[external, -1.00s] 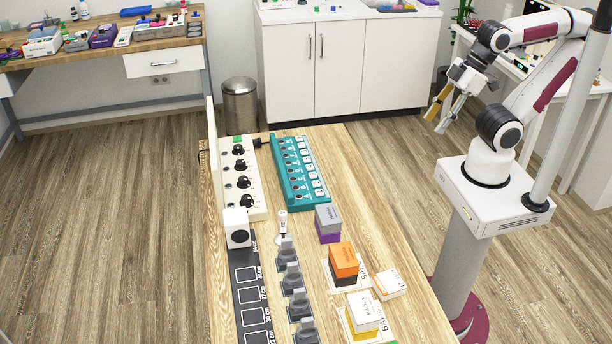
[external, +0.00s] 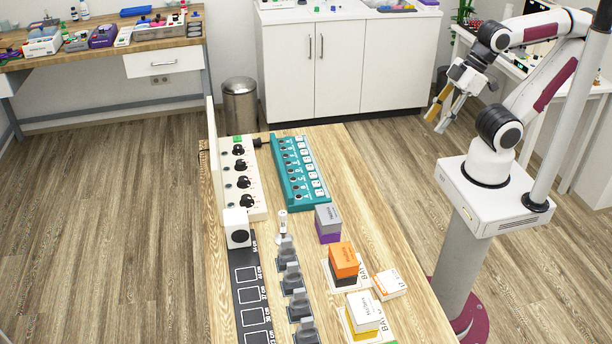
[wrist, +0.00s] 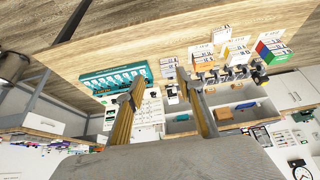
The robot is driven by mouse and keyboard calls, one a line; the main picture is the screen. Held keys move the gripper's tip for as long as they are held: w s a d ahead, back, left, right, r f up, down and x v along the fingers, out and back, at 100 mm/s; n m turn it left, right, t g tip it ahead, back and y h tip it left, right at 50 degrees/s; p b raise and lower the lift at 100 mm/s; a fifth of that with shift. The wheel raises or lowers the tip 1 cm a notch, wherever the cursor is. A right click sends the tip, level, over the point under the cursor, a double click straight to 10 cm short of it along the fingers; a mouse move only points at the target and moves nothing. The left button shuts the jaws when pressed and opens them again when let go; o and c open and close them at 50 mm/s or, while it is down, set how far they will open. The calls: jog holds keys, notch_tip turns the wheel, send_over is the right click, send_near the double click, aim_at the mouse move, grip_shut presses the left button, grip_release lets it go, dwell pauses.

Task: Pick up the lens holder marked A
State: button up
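Several grey lens holders stand in a row on the wooden table in the external view, among them a far one (external: 286,250), one in the middle (external: 291,278) and a near one (external: 300,305). Their letters are too small to read, so I cannot tell which is marked A. In the wrist view they are small and far off, beyond the right finger. My gripper (external: 435,123) hangs in the air to the right of the table, well away from the holders. Its two fingers are apart with nothing between them; the wrist view shows this gap too (wrist: 160,79).
A black board with outlined slots (external: 250,292) lies left of the holders. Boxes stand right of them: purple-grey (external: 328,220), orange (external: 343,260), yellow-white (external: 362,312). A teal strip (external: 300,170) and a white panel with knobs (external: 258,205) lie farther back.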

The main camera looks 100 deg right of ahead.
jog(key=w+a+f+t, duration=0.1)
jog(key=w+f+t, duration=0.15)
jog(key=w, duration=0.95)
jog(key=w+f+t, duration=0.1)
jog(key=w+f, duration=0.3)
jog(key=w, duration=0.9)
jog(key=t, duration=0.4)
send_near(282, 214)
jog(key=shift+w+d+f+t, duration=0.1)
jog(key=shift+d+f+t, duration=0.15)
jog(key=shift+f, duration=0.25)
jog(key=shift+d+f+t, duration=0.1)
jog(key=shift+f+t, duration=0.1)
jog(key=shift+f, duration=0.3)
jog(key=shift+x, duration=1.3)
